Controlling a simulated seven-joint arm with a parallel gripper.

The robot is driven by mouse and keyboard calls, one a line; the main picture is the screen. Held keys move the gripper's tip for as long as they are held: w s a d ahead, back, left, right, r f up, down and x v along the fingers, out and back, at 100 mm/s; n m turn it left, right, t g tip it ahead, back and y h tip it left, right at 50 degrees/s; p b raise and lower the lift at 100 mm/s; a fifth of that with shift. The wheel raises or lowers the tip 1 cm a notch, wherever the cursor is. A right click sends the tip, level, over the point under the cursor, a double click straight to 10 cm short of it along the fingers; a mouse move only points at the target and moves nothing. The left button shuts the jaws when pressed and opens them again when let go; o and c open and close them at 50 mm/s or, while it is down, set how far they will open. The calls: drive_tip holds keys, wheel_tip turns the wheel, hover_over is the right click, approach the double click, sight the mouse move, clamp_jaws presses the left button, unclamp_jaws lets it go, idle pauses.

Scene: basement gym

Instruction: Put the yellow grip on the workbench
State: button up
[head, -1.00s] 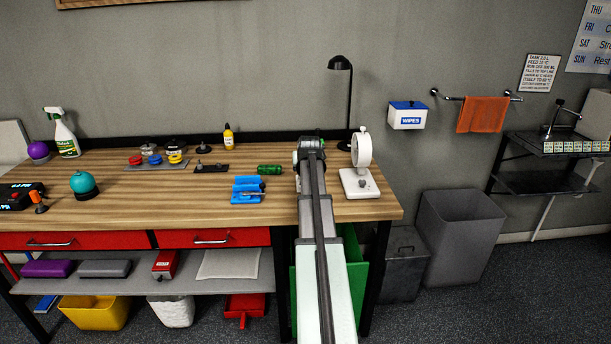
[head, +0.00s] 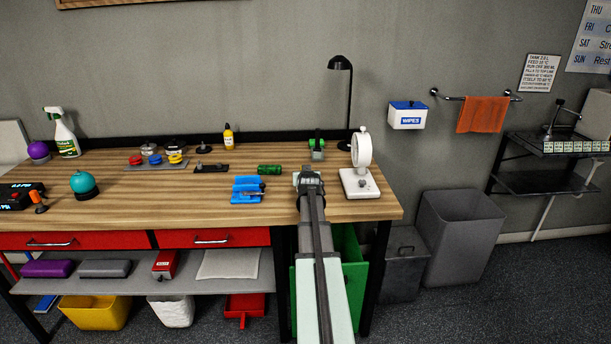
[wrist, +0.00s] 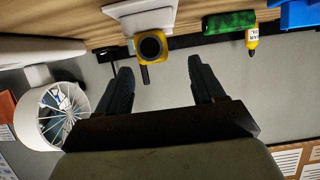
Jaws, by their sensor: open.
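A small coiled yellow piece (head: 175,159) lies on the grey tray at the left of the workbench (head: 220,211); I cannot tell whether it is the yellow grip. In the wrist view, a yellow ring with a dark round face (wrist: 152,46) is on a pale block (wrist: 138,18). It lies ahead of my fingers, and I cannot make it out in the head view. My gripper (head: 308,172) is over the right part of the bench, seen from behind. In the wrist view its two fingers (wrist: 160,88) are apart, with nothing held between them.
The white fan (head: 361,150) stands right of my gripper. A green and grey object (head: 317,147) stands behind it. A blue object (head: 247,190) and green cylinder (head: 269,169) lie to its left. A black lamp (head: 349,100) stands at the back. The front middle of the bench is clear.

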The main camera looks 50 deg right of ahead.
drive_tip(key=x, duration=0.2)
drive_tip(key=shift+w+d+f, duration=0.1)
drive_tip(key=shift+w+d, duration=0.1)
drive_tip(key=shift+d, duration=0.05)
drive_tip(key=shift+s+d+x, duration=0.1)
drive_tip(key=shift+x, duration=1.15)
drive_tip(key=shift+s+d+x, duration=0.1)
drive_tip(key=shift+d+x, duration=0.05)
drive_tip(key=shift+x, duration=1.15)
